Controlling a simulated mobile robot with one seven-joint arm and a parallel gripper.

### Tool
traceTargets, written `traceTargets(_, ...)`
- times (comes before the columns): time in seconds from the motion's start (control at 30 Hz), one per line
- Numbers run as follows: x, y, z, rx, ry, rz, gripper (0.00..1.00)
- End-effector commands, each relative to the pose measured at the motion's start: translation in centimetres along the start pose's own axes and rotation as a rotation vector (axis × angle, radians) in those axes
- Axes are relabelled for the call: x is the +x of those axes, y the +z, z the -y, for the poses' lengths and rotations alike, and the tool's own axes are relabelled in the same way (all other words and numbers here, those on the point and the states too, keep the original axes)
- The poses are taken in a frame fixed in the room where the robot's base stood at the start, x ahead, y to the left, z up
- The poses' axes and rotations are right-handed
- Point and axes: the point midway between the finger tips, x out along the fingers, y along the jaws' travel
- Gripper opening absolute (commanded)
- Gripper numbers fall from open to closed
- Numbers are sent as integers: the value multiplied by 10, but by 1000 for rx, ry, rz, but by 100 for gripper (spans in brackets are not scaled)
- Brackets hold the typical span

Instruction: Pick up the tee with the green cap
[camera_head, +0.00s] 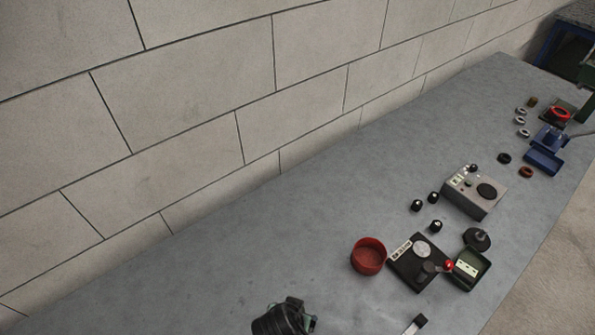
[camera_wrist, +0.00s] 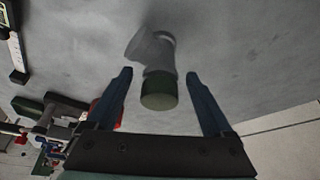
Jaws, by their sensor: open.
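The tee (camera_wrist: 153,48) is a grey pipe fitting with a side branch, lying on the grey bench in the wrist view. Its dark green cap (camera_wrist: 159,90) points towards my gripper. My gripper (camera_wrist: 159,76) is open, with one blue finger to each side of the capped end. There is visible space between the cap and both fingers, so nothing is held. In the head view the tee cannot be made out; a dark shape at the bottom edge may be my own wrist.
A red round container (camera_head: 368,256), a black device (camera_head: 420,262) and a grey box with a black disc (camera_head: 474,192) stand on the bench (camera_head: 300,215). Several small black knobs lie nearby. A blue vise (camera_head: 545,155) is at the far right. The bench's wall side is clear.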

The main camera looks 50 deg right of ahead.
Motion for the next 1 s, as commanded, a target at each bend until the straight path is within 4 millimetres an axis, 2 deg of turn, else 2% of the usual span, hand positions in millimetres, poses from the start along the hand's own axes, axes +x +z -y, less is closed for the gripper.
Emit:
traceTargets(0.2,22,0,0,0,0,0,86)
traceTargets(0.5,26,0,-1,0,-1,0,86)
traceTargets(0.57,26,0,-1,0,-1,0,77)
traceTargets(0.9,25,0,0,0,-1,0,16)
traceTargets(1.0,25,0,-1,0,-1,0,0)
